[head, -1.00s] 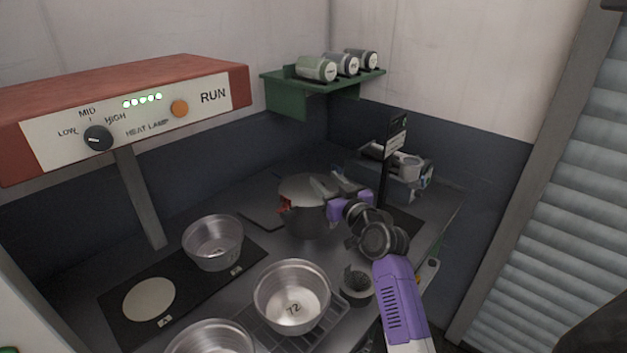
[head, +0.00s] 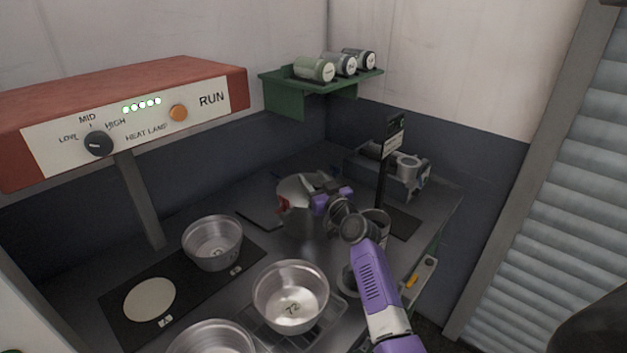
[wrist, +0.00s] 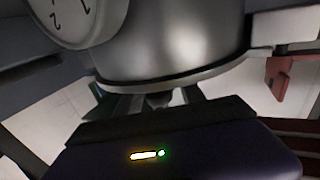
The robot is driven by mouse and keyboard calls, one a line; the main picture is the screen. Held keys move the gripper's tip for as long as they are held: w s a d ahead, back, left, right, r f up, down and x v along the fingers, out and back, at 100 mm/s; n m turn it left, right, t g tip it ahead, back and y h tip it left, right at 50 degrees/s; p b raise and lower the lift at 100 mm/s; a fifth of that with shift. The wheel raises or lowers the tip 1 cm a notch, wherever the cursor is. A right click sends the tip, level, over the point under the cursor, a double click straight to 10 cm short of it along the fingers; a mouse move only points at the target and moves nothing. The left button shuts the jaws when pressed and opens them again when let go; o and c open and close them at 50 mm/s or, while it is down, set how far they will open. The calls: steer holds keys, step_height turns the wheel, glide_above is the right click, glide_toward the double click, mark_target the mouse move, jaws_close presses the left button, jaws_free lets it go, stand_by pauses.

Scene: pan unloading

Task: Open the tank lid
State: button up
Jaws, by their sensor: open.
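The tank (head: 303,222) is a grey metal pot in the middle of the counter, with a red part (head: 284,203) on its left side. Its lid (head: 296,187) is at the top; my gripper hides its right part, and I cannot tell whether it is seated or tilted. My purple gripper (head: 318,190) is at the lid's right side in the head view. In the wrist view the open fingers (wrist: 158,103) are in front of a large shiny metal surface (wrist: 165,45). A small dark piece shows between them; I cannot tell whether they touch it. The red part (wrist: 281,78) is at right.
Metal pans, one marked 72 (head: 290,297), stand in front and left of the tank. A red heat-lamp box (head: 120,115) overhangs at left. A dark sign post (head: 384,175) and a grey rack (head: 405,175) stand behind right. A green shelf (head: 290,97) holds cans.

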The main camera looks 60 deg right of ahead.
jaws_close()
stand_by(1.3)
